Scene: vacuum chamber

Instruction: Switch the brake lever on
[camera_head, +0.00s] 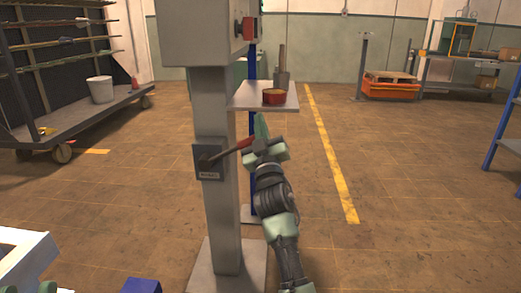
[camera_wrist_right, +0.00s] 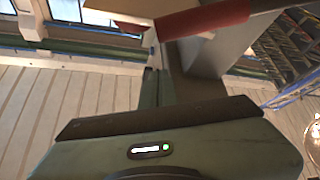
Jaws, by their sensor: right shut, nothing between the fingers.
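The brake lever (camera_head: 236,146) has a red handle that slants up to the right from a dark, labelled switch box (camera_head: 208,162) on the grey column. In the head view my right gripper (camera_head: 262,126) is at the handle's right end, its fingers pointing up. Its fingers are shut with nothing between them. In the right wrist view the red handle (camera_wrist_right: 205,17) crosses just past the fingertips (camera_wrist_right: 157,78). I cannot tell whether they touch it. My left gripper is not in view.
A small grey shelf (camera_head: 245,98) with a red round container (camera_head: 274,97) juts from the column (camera_head: 222,220) above my right gripper. A red-and-black switch (camera_head: 248,28) sits higher up. A rack cart (camera_head: 70,122) stands at left.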

